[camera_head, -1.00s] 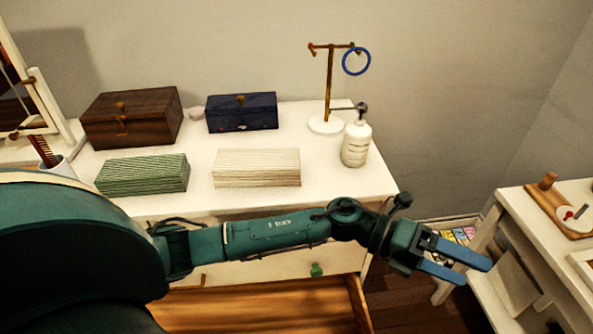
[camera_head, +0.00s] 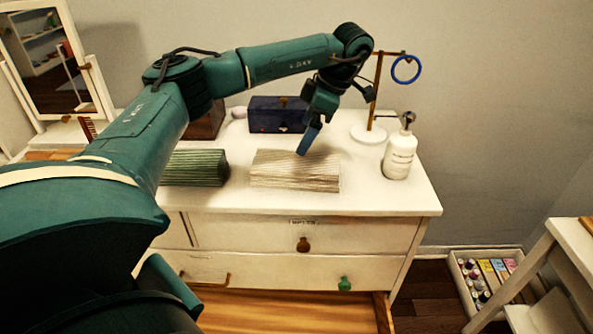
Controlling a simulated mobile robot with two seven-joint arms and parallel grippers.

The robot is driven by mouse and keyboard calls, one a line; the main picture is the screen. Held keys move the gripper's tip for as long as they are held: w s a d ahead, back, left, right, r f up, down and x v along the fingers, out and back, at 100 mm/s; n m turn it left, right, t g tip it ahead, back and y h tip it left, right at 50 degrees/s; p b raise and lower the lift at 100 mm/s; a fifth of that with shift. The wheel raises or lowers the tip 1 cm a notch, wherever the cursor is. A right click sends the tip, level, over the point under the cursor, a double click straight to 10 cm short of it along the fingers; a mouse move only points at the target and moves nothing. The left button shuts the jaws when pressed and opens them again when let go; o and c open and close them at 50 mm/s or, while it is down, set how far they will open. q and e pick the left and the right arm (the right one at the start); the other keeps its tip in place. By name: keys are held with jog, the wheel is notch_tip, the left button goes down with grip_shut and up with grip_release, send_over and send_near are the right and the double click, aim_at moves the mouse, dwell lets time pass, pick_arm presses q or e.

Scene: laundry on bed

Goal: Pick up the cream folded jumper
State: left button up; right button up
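The cream folded jumper (camera_head: 285,177) lies flat on the white dresser top, a ribbed block with its front edge towards me. My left arm comes in from the left and arches over the dresser. My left gripper (camera_head: 305,149) points down, its blue fingertips at the jumper's back edge in the picture. Whether they touch it is unclear. The fingers line up from this side, so the gap between them is hidden. My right gripper is not in view.
A green folded garment (camera_head: 198,168) lies left of the jumper, partly behind my arm. A dark blue box (camera_head: 268,116) stands behind. A white pump bottle (camera_head: 399,157) and a brass stand (camera_head: 369,134) with a blue ring (camera_head: 406,69) are to the right. A lower drawer (camera_head: 290,317) is open.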

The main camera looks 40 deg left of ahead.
aim_at(296, 160)
pick_arm(q)
jog(key=x, duration=0.6)
jog(key=shift+d, duration=0.1)
jog(key=x, duration=0.4)
jog(key=shift+w+d+f+p, duration=0.2)
jog(key=shift+w+f+p, duration=0.15)
jog(key=shift+f, duration=0.15)
jog(key=shift+s+a+f, duration=0.1)
jog(key=shift+a+f, duration=0.05)
jog(key=shift+f, duration=0.3)
jog(key=shift+c, duration=0.6)
